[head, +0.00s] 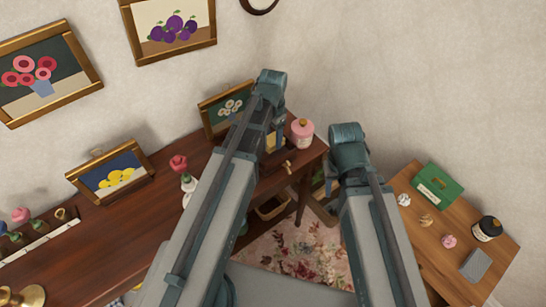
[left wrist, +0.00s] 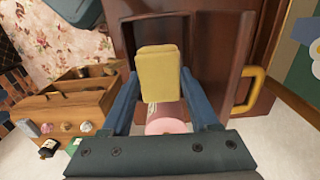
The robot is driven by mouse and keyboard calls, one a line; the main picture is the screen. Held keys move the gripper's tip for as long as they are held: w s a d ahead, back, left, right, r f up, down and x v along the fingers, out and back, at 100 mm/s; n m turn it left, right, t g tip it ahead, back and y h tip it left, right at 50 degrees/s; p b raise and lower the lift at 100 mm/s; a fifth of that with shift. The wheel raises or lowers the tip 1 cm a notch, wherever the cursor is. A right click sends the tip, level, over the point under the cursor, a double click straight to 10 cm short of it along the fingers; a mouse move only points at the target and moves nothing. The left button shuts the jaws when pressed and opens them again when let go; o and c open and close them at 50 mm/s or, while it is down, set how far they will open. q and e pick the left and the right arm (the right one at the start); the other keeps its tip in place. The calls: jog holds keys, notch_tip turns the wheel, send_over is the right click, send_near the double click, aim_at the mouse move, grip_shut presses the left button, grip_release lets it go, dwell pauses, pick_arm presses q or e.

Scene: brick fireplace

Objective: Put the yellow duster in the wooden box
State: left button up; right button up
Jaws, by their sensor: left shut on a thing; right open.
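The yellow duster (left wrist: 158,72) is a pale yellow block between the two blue fingers of my left gripper (left wrist: 163,95), which is shut on it. In the head view the duster (head: 273,144) is partly hidden by my left gripper (head: 270,133), above the right end of the dark desk. My right gripper (head: 334,178) is open, mostly hidden behind its arm, near the gap between desk and side table. A brown open container (head: 272,207), possibly the wooden box, shows low under the desk's right end, partly hidden.
A pink jar (head: 302,132) stands very near my left gripper. The dark desk (head: 130,222) also bears a red flower (head: 179,165) and a framed picture (head: 228,110).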

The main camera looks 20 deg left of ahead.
aim_at(273, 139)
pick_arm(q)
jog(key=shift+f+b, duration=2.7)
jog(key=shift+f, duration=0.6)
jog(key=shift+f, duration=0.15)
jog(key=o, duration=1)
notch_tip(273, 139, up, 12)
jog(key=p, duration=1.2)
jog(key=shift+r, duration=0.2)
jog(key=s+d+n, duration=0.1)
jog(key=s+d, duration=0.2)
jog(key=s, duration=0.1)
jog(key=s+d+n, duration=0.1)
jog(key=s+d, duration=0.3)
jog(key=s, duration=0.1)
jog(key=s+d+n+y, duration=0.1)
jog(key=s+d, duration=0.2)
jog(key=s, duration=0.2)
jog(key=shift+s+d+n, duration=0.15)
jog(key=shift+d+n, duration=0.1)
jog(key=shift+n, duration=0.15)
